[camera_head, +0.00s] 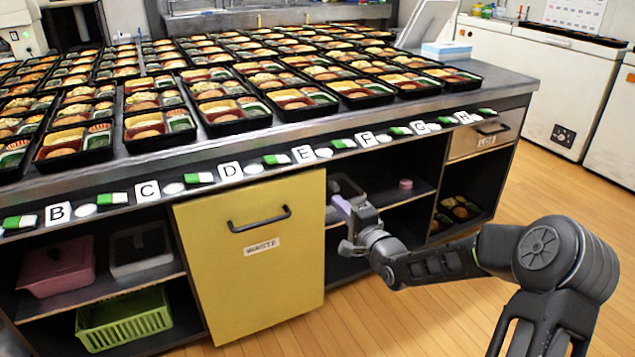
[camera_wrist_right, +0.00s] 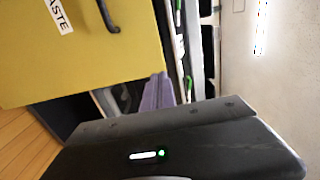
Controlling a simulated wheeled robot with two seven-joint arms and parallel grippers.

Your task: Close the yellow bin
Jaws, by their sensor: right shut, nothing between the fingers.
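The yellow bin (camera_head: 215,255) has a flat yellow front with a dark bar handle (camera_head: 259,219) and a WASTE label, set under the counter. The yellow front also fills the upper left of the right wrist view (camera_wrist_right: 70,65). I cannot tell exactly how far it stands out from the counter. My right gripper (camera_head: 342,208) is shut and empty, its purple fingers just right of the front's right edge, before the open shelf. The fingers also show in the right wrist view (camera_wrist_right: 158,92). I cannot tell whether they touch the bin. My left gripper is not in view.
The counter edge (camera_head: 300,160) with lettered labels runs above the bin. Many filled bento trays cover the counter. A pink bin (camera_head: 58,265) and a green basket (camera_head: 125,318) sit on shelves at left. A drawer (camera_head: 480,137) is at right. The wooden floor (camera_head: 400,325) in front is clear.

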